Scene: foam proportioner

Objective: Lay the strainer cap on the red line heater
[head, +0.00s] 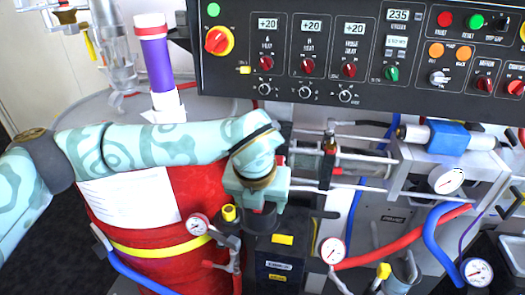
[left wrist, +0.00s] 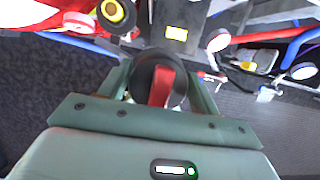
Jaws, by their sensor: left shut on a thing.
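My left gripper (head: 260,204) is in the middle of the head view, pointing down. It is shut on a dark round part, seemingly the strainer cap (head: 261,220). In the left wrist view, the cap (left wrist: 143,75) is a black disc with a red strip across it, between the two green fingers. A dark box with yellow labels (head: 281,265), which may be the red line heater, stands just below and right of the gripper. The gripper hides part of its top, and I cannot tell whether the cap touches it. My right gripper is not in view.
A big red drum (head: 150,215) with a yellow band stands left of the gripper. A black control panel (head: 330,85) hangs behind and above. Pressure gauges (head: 332,250), a yellow-capped fitting (head: 229,213) and red and blue hoses (head: 405,248) crowd both sides.

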